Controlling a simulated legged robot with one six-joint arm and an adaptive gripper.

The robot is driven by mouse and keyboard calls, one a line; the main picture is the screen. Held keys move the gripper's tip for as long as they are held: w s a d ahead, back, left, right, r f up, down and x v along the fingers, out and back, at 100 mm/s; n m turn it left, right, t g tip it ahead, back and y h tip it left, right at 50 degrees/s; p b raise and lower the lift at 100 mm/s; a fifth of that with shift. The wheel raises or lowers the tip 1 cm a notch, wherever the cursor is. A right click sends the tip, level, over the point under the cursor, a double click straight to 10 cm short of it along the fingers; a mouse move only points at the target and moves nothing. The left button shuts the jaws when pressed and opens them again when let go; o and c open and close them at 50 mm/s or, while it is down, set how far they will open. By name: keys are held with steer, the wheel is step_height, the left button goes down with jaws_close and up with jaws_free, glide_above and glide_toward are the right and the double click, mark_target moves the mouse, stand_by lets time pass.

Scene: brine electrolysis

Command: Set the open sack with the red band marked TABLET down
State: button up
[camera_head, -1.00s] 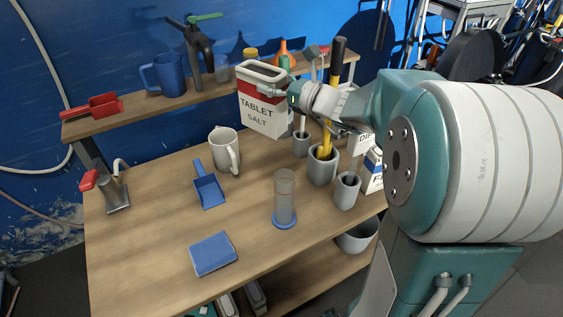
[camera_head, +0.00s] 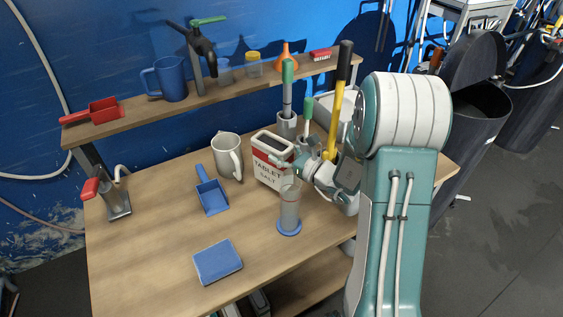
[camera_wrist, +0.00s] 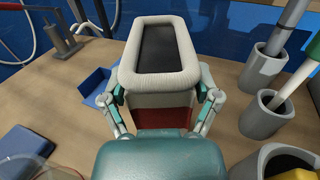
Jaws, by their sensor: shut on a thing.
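The open sack (camera_head: 268,170) is white with a red band and the words TABLET SALT. In the head view it is upright at the workbench, just right of a white jug (camera_head: 227,155). Whether its base touches the bench top (camera_head: 160,205) is hard to tell. In the wrist view the sack's rolled white rim (camera_wrist: 160,77) surrounds a dark opening. My gripper (camera_head: 290,165) is shut on the sack, with one finger on each side in the wrist view (camera_wrist: 160,105).
A clear cylinder (camera_head: 289,212) on a blue base stands just in front of the sack. A blue scoop (camera_head: 211,196) and blue pad (camera_head: 217,261) lie to the left. Grey holders (camera_wrist: 264,115) stand close on the right. The bench's front left is clear.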

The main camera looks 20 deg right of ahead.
steer(key=f, duration=0.3)
steer(key=shift+d+f, duration=0.25)
steer(key=shift+f, duration=0.1)
steer(key=o, duration=1.1)
steer(key=shift+a+f, duration=0.1)
steer(key=shift+o, duration=0.2)
steer(key=v, duration=1.2)
steer(key=shift+s, duration=0.15)
